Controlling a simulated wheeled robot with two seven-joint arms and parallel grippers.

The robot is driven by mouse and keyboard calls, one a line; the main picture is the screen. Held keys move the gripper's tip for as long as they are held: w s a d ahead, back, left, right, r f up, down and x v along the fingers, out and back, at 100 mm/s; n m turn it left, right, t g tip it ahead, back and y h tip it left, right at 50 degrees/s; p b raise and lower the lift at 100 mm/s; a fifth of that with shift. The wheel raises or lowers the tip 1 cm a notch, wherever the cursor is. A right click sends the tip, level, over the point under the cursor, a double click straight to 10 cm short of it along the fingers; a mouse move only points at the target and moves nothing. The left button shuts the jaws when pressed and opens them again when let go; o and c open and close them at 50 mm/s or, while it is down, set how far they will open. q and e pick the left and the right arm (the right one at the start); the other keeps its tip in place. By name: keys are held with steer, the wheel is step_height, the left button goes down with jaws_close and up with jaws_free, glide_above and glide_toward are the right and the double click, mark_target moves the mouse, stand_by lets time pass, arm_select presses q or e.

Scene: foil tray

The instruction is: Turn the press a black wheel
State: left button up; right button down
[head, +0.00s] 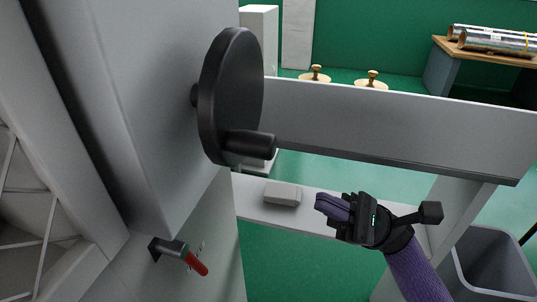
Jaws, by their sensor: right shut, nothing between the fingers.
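The black wheel (232,90) is mounted on the side of the grey press housing (120,90), left of centre in the head view. A black handle peg (249,144) sticks out to the right from its lower part. My right gripper (326,207) is below and to the right of the wheel, apart from it. Its fingers point left and are shut, with nothing between them. My purple right arm comes up from the lower right. My left gripper is not in view.
A grey beam (400,128) runs right from behind the wheel. A lower ledge (312,218) carries a small grey block (282,193). A red-tipped lever (196,263) juts out at lower left. A grey bin (490,262) stands at lower right.

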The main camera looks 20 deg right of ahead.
steer(key=p, duration=0.2)
glide_toward(238, 157)
steer(key=x, duration=0.4)
steer(key=shift+a, duration=0.1)
steer(key=r, duration=0.1)
steer(key=s+a+r+p, duration=0.1)
steer(key=r, duration=0.1)
steer(key=shift+s+a+r, duration=0.2)
steer(key=shift+s+r, duration=0.05)
steer(key=shift+r, duration=0.05)
steer(key=shift+s+a+r+m+t+p, duration=0.1)
steer(key=shift+m+t+p, duration=0.15)
steer(key=shift+m+t, duration=0.2)
steer(key=shift+r+m+t+p, duration=0.1)
steer(key=shift+m+t+p, duration=0.15)
steer(key=shift+m+t, duration=0.2)
steer(key=shift+s+r+m+t, duration=0.1)
steer(key=shift+m+t, duration=0.6)
